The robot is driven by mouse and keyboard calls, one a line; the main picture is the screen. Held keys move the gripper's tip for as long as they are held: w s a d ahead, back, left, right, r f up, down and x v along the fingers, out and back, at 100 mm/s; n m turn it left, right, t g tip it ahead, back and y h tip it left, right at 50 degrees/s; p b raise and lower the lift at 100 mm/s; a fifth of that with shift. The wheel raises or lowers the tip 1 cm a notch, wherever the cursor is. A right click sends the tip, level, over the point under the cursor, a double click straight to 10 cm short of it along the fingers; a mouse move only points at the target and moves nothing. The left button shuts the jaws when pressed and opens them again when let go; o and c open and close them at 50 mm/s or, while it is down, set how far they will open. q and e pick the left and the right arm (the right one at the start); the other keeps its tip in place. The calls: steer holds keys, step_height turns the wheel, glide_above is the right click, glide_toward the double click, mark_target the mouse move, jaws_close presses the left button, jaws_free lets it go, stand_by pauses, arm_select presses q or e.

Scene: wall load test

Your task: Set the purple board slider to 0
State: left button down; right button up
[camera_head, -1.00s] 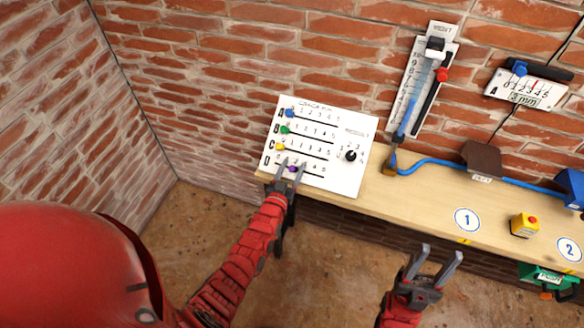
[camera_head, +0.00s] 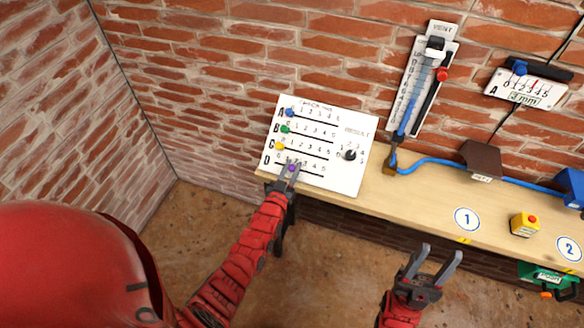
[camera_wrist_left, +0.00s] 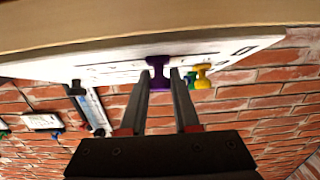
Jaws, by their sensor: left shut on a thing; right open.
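The white board (camera_head: 345,185) stands at the back of the table with rows A to D of numbered slots. The purple slider (camera_head: 292,168) is on row D, left of the row's middle; its exact number is hidden by my gripper. My left gripper (camera_head: 291,166) is shut on the purple slider. In the left wrist view the purple knob (camera_wrist_left: 158,72) sits between the finger tips (camera_wrist_left: 160,75). The blue (camera_head: 290,113), green (camera_head: 285,129) and yellow (camera_head: 280,146) sliders sit at the left ends of rows A, B and C. My right gripper (camera_head: 433,262) is open and empty in front of the table.
A black result knob (camera_head: 350,155) is on the board's right side. The table (camera_head: 425,190) carries a blue hose (camera_head: 430,162), a brown block (camera_head: 482,158) and a yellow box with a red button (camera_head: 524,224). A vent gauge (camera_head: 418,85) hangs on the brick wall.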

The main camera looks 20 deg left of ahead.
mark_target(272, 169)
stand_by(0.8)
arm_select(q)
steer(key=shift+a+f, duration=0.15)
steer(key=shift+a, duration=0.05)
steer(key=a+b, duration=0.5)
steer(key=b, duration=0.1)
steer(key=shift+w+a+f, duration=0.1)
steer(key=shift+a+f, duration=0.05)
steer(key=shift+a, duration=0.15)
steer(key=shift+a+r, duration=0.25)
steer(key=shift+a, duration=0.15)
steer(key=shift+r, duration=0.1)
steer(key=c, duration=1)
jaws_free()
steer(key=o, duration=0.3)
steer(key=shift+a, duration=0.15)
steer(key=shift+o, duration=0.2)
